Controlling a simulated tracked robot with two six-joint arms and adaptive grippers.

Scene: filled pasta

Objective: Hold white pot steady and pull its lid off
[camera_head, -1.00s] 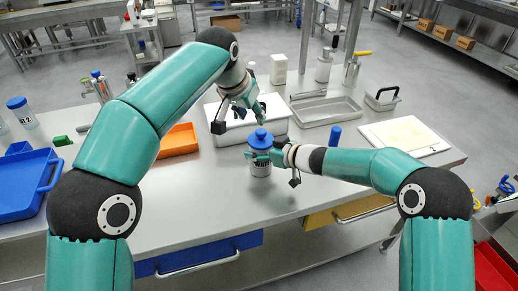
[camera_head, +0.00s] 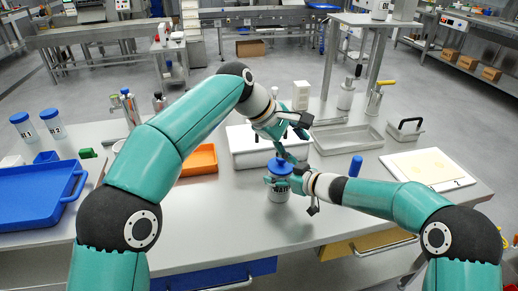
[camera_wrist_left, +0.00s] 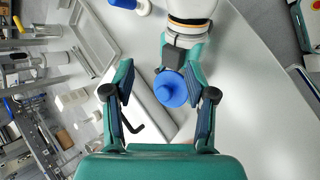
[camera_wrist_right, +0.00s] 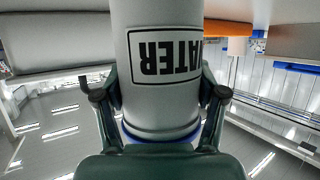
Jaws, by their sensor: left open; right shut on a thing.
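The white pot (camera_head: 279,193), with a dark-lettered WATER label, stands upright on the table. Its blue lid (camera_head: 280,166) with a small knob is on top. My right gripper (camera_head: 283,184) is shut on the pot's body from the right; the pot fills the middle of the right wrist view (camera_wrist_right: 163,75), between the fingers. My left gripper (camera_head: 284,152) is open just above the lid. In the left wrist view the lid (camera_wrist_left: 171,89) shows between the spread fingers, nearer the right one; contact cannot be told. The left fingers partly hide the lid's top in the head view.
A white lidded box (camera_head: 245,147) stands close behind the pot. An orange tray (camera_head: 199,160) and a blue tray (camera_head: 35,199) lie left. A metal tray (camera_head: 347,139), a blue-topped item (camera_head: 355,166) and a white board (camera_head: 425,170) are right. The front table is clear.

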